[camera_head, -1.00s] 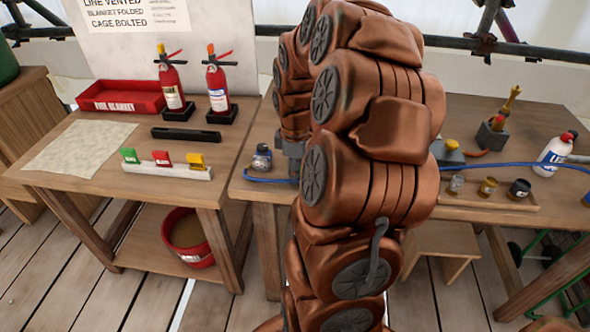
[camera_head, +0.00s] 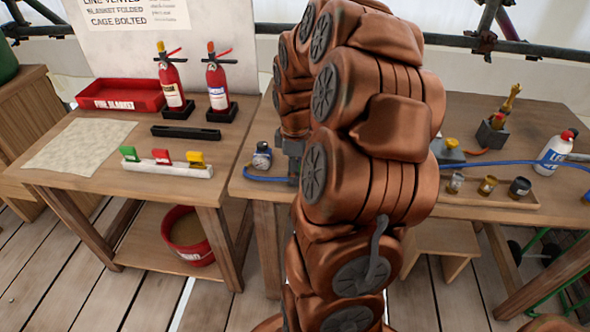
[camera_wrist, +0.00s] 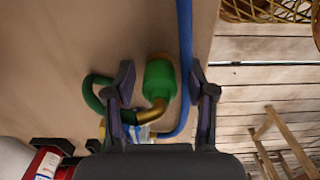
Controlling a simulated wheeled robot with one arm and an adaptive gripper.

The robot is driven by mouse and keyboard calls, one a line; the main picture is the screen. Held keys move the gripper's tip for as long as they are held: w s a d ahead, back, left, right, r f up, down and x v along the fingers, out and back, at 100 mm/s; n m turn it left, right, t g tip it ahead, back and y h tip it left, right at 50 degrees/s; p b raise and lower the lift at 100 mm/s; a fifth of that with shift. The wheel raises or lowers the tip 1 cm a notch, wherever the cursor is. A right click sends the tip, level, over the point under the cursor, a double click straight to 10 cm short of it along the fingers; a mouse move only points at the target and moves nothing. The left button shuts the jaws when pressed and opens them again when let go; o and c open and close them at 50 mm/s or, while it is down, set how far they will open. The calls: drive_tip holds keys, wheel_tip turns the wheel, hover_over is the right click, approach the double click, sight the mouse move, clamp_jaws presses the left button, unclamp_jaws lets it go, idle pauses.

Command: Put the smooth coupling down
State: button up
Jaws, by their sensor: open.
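In the wrist view a smooth green coupling (camera_wrist: 160,82) with a brass elbow (camera_wrist: 153,112) lies on the wooden bench top (camera_wrist: 60,60). It sits between the two dark fingers of my gripper (camera_wrist: 162,78), which are apart, with a visible gap on each side. A green hose (camera_wrist: 92,95) curves to the left of the coupling. In the head view my copper arm hides the coupling and most of my gripper.
A blue hose (camera_wrist: 185,50) runs close beside the right finger. A gauge (camera_head: 262,156) stands left of my arm. A tray (camera_head: 500,200) with small pots and a white bottle (camera_head: 555,152) are on the right. Red extinguishers (camera_head: 172,80) stand on the left table.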

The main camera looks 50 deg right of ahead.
wheel_tip(320, 180, up, 12)
drive_tip(key=shift+r+b, duration=0.1)
drive_tip(key=shift+b, duration=0.45)
drive_tip(key=s+a+f+m+g, duration=0.15)
drive_tip(key=s+a, duration=0.25)
drive_tip(key=a, duration=0.7)
drive_tip(key=s+a+f+m, duration=0.2)
drive_tip(key=s+a, duration=0.2)
drive_tip(key=a, duration=0.7)
drive_tip(key=s+a+f+m, duration=0.3)
drive_tip(key=s+a+f, duration=0.1)
drive_tip(key=s, duration=0.5)
drive_tip(key=shift+s+a, duration=0.2)
drive_tip(key=shift+a, duration=0.65)
drive_tip(key=shift+m+g, duration=0.25)
wheel_tip(320, 180, up, 10)
drive_tip(key=p, duration=0.9)
drive_tip(key=shift+f, duration=0.2)
